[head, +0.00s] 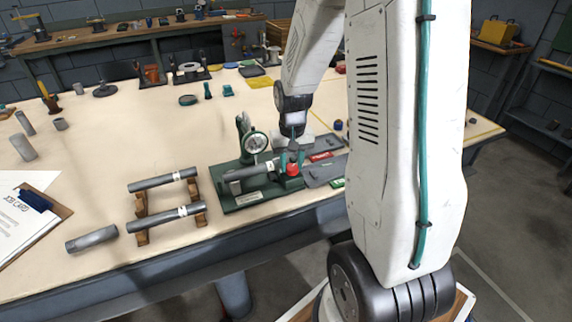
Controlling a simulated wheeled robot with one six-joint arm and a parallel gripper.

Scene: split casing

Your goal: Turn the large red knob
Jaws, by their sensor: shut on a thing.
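The large red knob (293,169) sits on the right part of a green fixture (228,200) near the table's front edge. The fixture also carries a round dial gauge (256,143) and a grey cylinder (248,171) lying along it. My gripper (291,161) reaches down from above with its teal fingers at the red knob. It is shut on the knob, one finger on each side. The fingers and wrist hide part of the knob's top.
Grey plates (325,170) with red and green labels lie just right of the fixture. Two labelled grey cylinders (163,180) rest on a wooden rack (141,205) to the left. A loose cylinder (91,239) and a clipboard (40,232) lie farther left.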

